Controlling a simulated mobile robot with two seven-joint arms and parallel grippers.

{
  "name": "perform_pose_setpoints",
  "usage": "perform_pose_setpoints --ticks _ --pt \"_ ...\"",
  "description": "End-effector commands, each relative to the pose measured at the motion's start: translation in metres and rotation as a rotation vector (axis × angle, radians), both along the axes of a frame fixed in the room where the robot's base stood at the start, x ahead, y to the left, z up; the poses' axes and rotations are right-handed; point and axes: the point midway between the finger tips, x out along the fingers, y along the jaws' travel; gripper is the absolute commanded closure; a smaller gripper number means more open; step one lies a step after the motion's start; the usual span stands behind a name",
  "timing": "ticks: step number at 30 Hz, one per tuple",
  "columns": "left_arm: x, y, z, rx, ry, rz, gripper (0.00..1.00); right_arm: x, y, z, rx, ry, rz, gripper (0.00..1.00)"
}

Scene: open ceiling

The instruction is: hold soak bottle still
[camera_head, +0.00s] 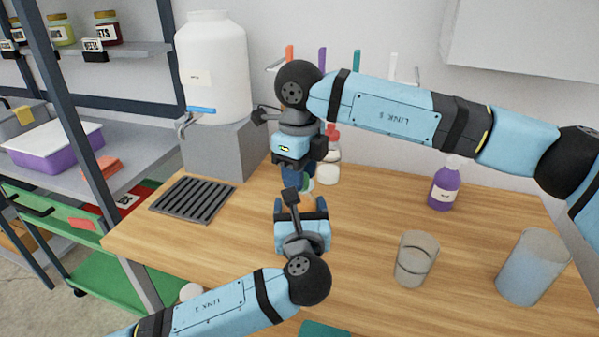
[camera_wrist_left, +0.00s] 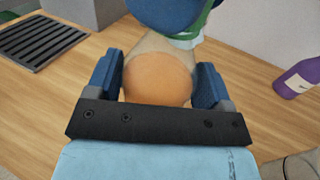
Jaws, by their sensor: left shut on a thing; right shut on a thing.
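The soak bottle seems to be the rounded orange and pale object (camera_wrist_left: 158,80) in the left wrist view, between the two blue fingers of my left gripper (camera_wrist_left: 156,88). In the head view my left gripper (camera_head: 302,203) reaches in from below and hides most of it; only a little orange (camera_head: 308,199) shows. My left gripper is shut on it. My right gripper (camera_head: 297,178) comes from above, just beyond the left one, and is shut on a dark blue part (camera_wrist_left: 165,10) with a green edge, above the orange body. Whether that part is a lid joined to the bottle I cannot tell.
A purple bottle (camera_head: 444,188), a clear glass (camera_head: 415,260) and a larger translucent cup (camera_head: 533,268) stand right on the wooden counter (camera_head: 370,220). A red-capped white bottle (camera_head: 329,165) stands close behind the grippers. A drain grate (camera_head: 193,200) and white tank (camera_head: 212,70) are at left.

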Motion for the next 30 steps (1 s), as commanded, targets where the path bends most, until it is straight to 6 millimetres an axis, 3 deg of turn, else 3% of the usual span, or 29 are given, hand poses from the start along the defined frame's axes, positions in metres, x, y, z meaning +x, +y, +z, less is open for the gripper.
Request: perform_pose_setpoints --ticks 2,3,6,7,15,19,30 --pt "0.000 0.000 0.000 -0.001 0.001 0.000 0.92 0.000 0.000 0.000 0.000 0.000 0.002 0.93" --pt "0.000 0.000 0.000 -0.001 0.001 0.000 0.92 0.000 0.000 0.000 0.000 0.000 0.002 0.60" --pt "0.000 0.000 0.000 -0.001 0.001 0.000 0.92 0.000 0.000 0.000 0.000 0.000 0.003 0.37" --pt "0.000 0.000 0.000 -0.001 0.001 0.000 0.92 0.000 0.000 0.000 0.000 0.000 0.003 0.34" --pt "0.000 0.000 0.000 0.000 0.001 0.000 0.92 0.000 0.000 0.001 0.000 0.000 0.005 0.34" --pt "0.000 0.000 0.000 0.000 0.001 0.000 0.92 0.000 0.000 0.012 0.001 -0.001 0.005 0.34" --pt "0.000 0.000 0.000 0.000 0.001 0.000 0.92 0.000 0.001 0.087 0.001 -0.003 0.005 0.34"
